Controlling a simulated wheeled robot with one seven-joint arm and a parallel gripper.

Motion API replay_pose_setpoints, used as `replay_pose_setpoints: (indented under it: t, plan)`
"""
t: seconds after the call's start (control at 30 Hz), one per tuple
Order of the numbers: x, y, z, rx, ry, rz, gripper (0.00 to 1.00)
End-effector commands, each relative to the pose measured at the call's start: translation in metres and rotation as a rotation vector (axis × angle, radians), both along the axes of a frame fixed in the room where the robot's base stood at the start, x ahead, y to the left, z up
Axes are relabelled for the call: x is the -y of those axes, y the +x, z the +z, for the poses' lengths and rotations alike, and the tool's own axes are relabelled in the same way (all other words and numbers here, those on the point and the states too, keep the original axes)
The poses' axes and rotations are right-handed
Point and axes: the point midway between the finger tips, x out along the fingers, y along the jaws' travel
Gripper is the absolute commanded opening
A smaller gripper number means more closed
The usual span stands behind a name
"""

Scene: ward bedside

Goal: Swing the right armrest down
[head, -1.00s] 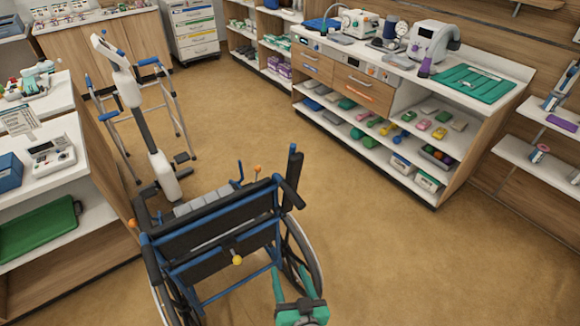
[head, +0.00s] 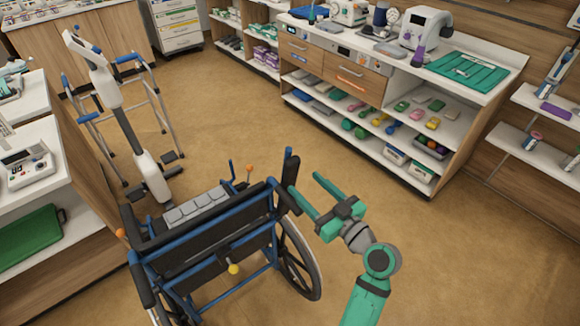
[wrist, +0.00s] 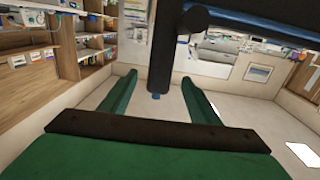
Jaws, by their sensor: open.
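The wheelchair (head: 205,248) has a blue frame and black backrest and is seen from behind. Its right armrest (head: 291,166) stands upright as a dark post with blue parts at the chair's right side. My green gripper (head: 304,183) is open and empty, just right of that armrest, fingers pointing toward the upper left. In the wrist view, a dark upright bar (wrist: 177,50), apparently the armrest, shows between my open fingers (wrist: 158,78). I cannot tell how far ahead of the fingertips it is. The chair's left armrest (head: 143,286) lies low.
A walker (head: 160,100) and a white standing device (head: 150,172) are beyond the chair. A shelf counter (head: 400,125) stands at the back right. A cabinet with a green case (head: 28,238) is at the left. The floor right of the chair is clear.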

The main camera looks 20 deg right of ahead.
Motion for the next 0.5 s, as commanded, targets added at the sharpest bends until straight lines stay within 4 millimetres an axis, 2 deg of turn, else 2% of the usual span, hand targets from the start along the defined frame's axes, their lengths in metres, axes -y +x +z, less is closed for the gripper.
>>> replay_pose_setpoints:
  t: [0.3, 0.5]
  plan:
    - [-0.015, 0.053, 0.0, -0.001, 0.001, -0.001, 0.56]
    - [-0.02, 0.075, 0.0, 0.0, 0.001, -0.006, 0.56]
